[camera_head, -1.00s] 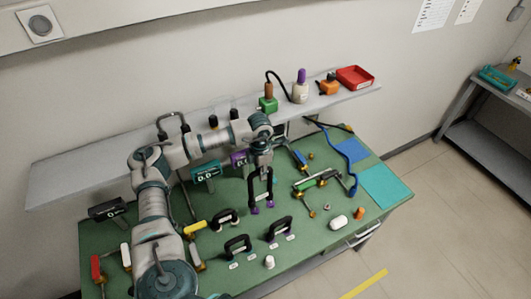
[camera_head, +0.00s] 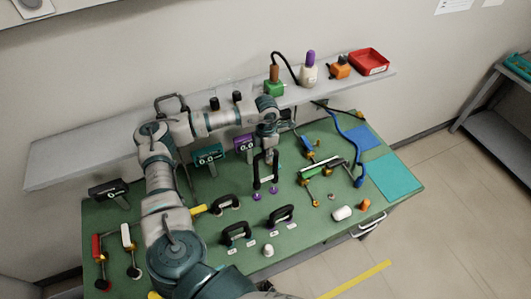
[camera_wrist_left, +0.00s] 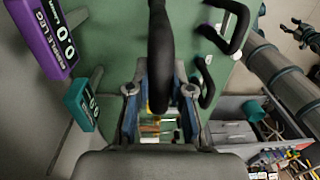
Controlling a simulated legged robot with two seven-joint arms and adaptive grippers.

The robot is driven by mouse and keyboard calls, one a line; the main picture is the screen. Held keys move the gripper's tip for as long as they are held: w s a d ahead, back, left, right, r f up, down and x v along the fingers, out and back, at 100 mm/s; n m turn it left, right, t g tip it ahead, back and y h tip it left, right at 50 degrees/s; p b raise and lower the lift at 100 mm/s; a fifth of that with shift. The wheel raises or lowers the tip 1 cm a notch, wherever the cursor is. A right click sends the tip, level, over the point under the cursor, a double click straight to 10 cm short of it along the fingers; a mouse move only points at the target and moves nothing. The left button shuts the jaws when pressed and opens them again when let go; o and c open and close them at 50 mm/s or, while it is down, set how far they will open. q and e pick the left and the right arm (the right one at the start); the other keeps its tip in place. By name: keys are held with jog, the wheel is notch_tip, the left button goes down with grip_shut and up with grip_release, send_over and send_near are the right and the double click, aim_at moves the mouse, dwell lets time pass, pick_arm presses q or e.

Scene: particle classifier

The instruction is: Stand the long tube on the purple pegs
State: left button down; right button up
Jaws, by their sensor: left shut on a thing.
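The long tube, a black U-shaped handle (camera_head: 264,166), hangs with its legs down below my left gripper (camera_head: 267,146) in the head view. My left gripper is shut on its top bar. In the left wrist view the tube (camera_wrist_left: 160,50) runs up from between the fingers. One purple peg (camera_head: 257,196) and a second purple peg (camera_head: 273,190) show at the lower ends of its legs. I cannot tell whether the legs touch or sit on them. A small dark jointed part at the wrist view's right edge may be my right gripper; its jaws are unclear.
A purple display (camera_head: 245,145) and a teal display (camera_head: 209,155) stand behind. Shorter black handles (camera_head: 236,233) stand in front and left. A green and metal fixture (camera_head: 322,168) and a blue hose (camera_head: 349,150) lie right. A shelf (camera_head: 90,158) runs along the back.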

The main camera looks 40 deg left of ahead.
pick_arm(q)
jog(key=shift+f+b, duration=0.3)
jog(key=shift+f, duration=0.35)
notch_tip(320, 180, down, 3)
jog(key=shift+a+r+b, duration=0.1)
jog(key=shift+a+b, duration=0.05)
jog(key=shift+b, duration=0.85)
pick_arm(e)
jog(key=f, duration=0.2)
jog(key=s+d+f, duration=0.1)
pick_arm(q)
jog(key=shift+s, duration=0.15)
pick_arm(e)
jog(key=shift+w+f, duration=0.1)
jog(key=shift+w, duration=0.05)
jog(key=shift+a, duration=0.15)
pick_arm(q)
jog(key=shift+f+b, duration=1.3)
jog(key=shift+f, duration=0.4)
pick_arm(e)
jog(key=shift+f, duration=1.3)
pick_arm(q)
jog(key=c, duration=1)
grip_release()
jog(key=shift+o, duration=0.2)
